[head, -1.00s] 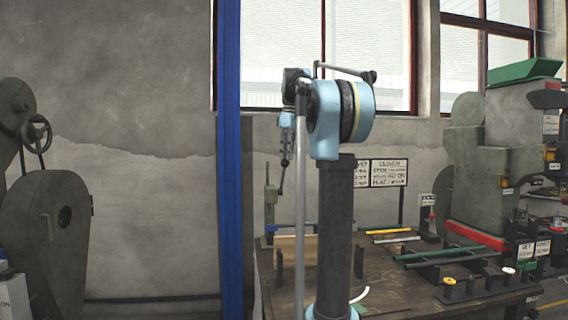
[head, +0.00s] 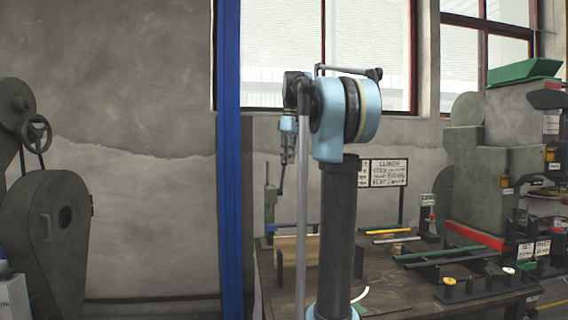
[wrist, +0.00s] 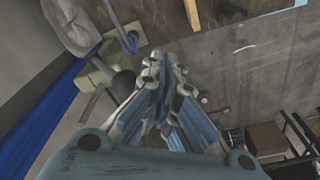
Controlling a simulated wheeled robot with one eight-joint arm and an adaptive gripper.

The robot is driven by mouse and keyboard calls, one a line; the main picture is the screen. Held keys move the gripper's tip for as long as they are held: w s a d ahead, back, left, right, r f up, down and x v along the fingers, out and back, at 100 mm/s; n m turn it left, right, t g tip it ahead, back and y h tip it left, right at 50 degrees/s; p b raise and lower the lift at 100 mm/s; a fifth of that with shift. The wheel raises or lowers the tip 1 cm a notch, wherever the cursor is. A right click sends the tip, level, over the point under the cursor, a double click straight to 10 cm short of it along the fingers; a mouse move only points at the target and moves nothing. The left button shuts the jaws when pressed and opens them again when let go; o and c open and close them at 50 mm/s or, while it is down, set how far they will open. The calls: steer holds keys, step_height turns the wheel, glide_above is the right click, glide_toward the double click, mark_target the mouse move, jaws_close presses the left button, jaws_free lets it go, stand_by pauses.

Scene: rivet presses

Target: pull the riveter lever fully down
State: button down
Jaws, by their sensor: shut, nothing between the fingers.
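The riveter is a small green press (head: 270,202) on the workbench, left of my arm in the head view. Its thin dark lever (head: 281,181) rises steeply to just below my gripper (head: 287,157). In the wrist view, the green riveter body (wrist: 97,76) lies to the left, and a dark round knob (wrist: 123,83) shows close to the left of my gripper (wrist: 163,62). My gripper is shut and empty, with its fingers pointing down beside the lever's upper end. I cannot tell whether they touch the knob. The lever's top is partly hidden in the head view.
A blue vertical post (head: 230,160) stands left of the bench. The workbench (head: 390,295) holds a sign (head: 388,173) and coloured rods (head: 395,240). A large green machine (head: 480,190) stands at the right.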

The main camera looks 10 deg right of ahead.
steer(key=shift+s+f, duration=0.55)
steer(key=shift+s, duration=0.15)
steer(key=shift+s, duration=0.1)
steer(key=shift+s+f, duration=0.5)
steer(key=shift+s, duration=0.15)
steer(key=shift+s, duration=0.1)
steer(key=shift+s+f, duration=0.5)
steer(key=shift+s, duration=0.15)
steer(key=shift+s+f, duration=0.55)
steer(key=shift+s, duration=0.2)
